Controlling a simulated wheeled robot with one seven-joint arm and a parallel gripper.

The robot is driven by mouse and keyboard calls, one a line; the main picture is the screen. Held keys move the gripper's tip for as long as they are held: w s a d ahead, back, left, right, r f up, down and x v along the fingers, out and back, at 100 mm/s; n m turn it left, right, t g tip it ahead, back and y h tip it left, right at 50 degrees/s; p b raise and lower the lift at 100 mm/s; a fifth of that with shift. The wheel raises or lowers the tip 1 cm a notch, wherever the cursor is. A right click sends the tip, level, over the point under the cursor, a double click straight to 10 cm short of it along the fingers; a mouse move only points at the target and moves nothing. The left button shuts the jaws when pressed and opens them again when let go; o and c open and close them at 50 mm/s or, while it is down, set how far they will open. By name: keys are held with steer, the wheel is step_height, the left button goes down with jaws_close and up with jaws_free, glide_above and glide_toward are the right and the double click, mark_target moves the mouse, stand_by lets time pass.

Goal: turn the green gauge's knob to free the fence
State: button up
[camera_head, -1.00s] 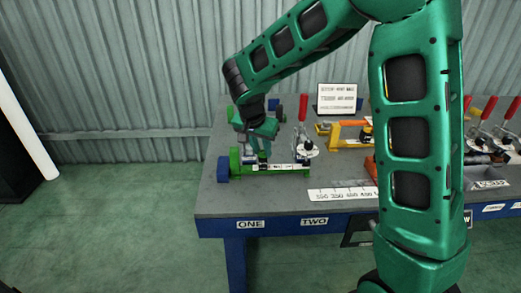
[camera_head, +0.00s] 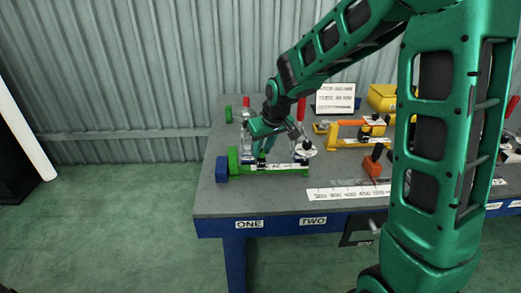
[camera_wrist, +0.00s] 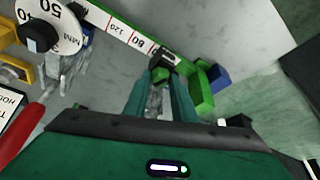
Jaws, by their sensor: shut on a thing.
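The green gauge (camera_head: 233,160) lies near the table's left front, with a white scale (camera_head: 285,167) along its bar and a blue block (camera_head: 221,169) at its left end. Its black fence (camera_wrist: 165,57) sits on the scale near the green end. The gauge's small green knob (camera_wrist: 160,73) shows between my fingertips in the wrist view. My gripper (camera_head: 261,155) comes down from the upper right and is shut on that knob. The fingers hide much of the knob.
An orange gauge (camera_head: 347,129) and a sign (camera_head: 335,98) are behind to the right. A long ruler plate (camera_head: 345,193) lies at the front.

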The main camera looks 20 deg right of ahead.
steer(key=shift+d+n+g+y, duration=0.15)
steer(key=shift+n+y, duration=0.15)
steer(key=shift+n, duration=0.6)
steer(key=shift+n+g+y, duration=0.15)
steer(key=shift+n+y, duration=0.15)
steer(key=shift+n, duration=0.6)
steer(key=o, duration=1)
steer(key=shift+o, duration=0.2)
steer(key=v, duration=1)
steer(key=shift+r, duration=0.3)
steer(key=shift+s+d, duration=0.1)
steer(key=shift+d, duration=0.05)
